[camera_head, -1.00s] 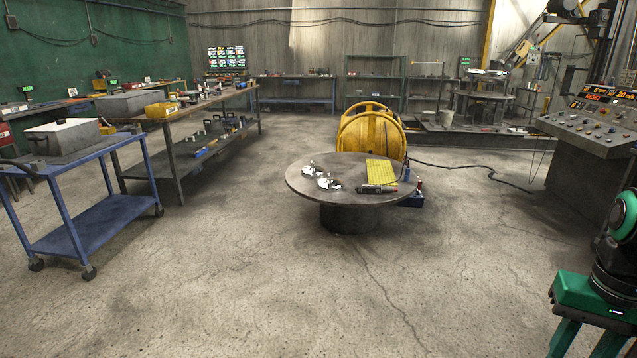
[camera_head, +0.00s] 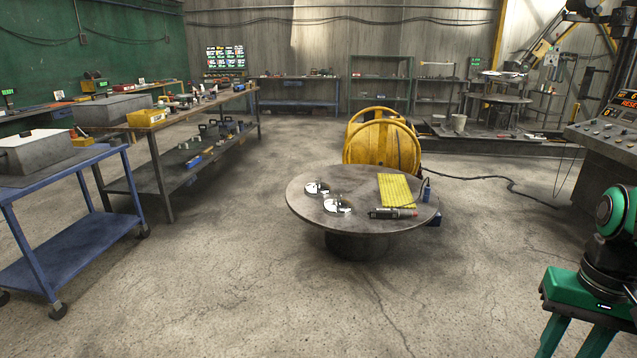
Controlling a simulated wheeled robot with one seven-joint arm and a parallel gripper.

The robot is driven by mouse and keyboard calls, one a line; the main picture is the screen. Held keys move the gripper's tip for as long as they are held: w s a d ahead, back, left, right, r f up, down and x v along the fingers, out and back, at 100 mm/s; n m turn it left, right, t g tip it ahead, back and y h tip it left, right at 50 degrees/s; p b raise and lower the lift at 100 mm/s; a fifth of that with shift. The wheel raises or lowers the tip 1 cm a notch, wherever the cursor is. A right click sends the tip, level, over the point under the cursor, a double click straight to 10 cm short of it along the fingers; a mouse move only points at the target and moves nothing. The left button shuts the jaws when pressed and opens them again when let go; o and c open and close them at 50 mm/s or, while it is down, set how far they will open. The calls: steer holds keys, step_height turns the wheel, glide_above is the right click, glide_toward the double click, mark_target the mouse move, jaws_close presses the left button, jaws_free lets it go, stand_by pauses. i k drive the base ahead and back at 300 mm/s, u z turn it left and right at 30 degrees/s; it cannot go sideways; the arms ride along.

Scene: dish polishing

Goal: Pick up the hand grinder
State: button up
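The hand grinder (camera_head: 392,213) lies on its side near the front right edge of a round grey table (camera_head: 310,203). It is a small dark tool with a reddish part. A yellow mat (camera_head: 396,190) lies just behind it. Two shiny metal dishes (camera_head: 337,205) sit to its left, one nearer and one farther back. A green and black part of my arm shows at the right edge, well apart from the table.
A yellow cable reel (camera_head: 382,150) stands behind the table, its dark cable running right across the floor. A blue cart (camera_head: 80,240) and a long workbench (camera_head: 165,160) stand left. A control console (camera_head: 610,140) stands right. The floor before the table is clear.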

mark_target(374, 213)
steer(key=z, duration=0.2)
steer(key=i, duration=2.3)
steer(key=z, duration=0.5)
steer(key=i, duration=1.35)
steer(key=z, duration=0.2)
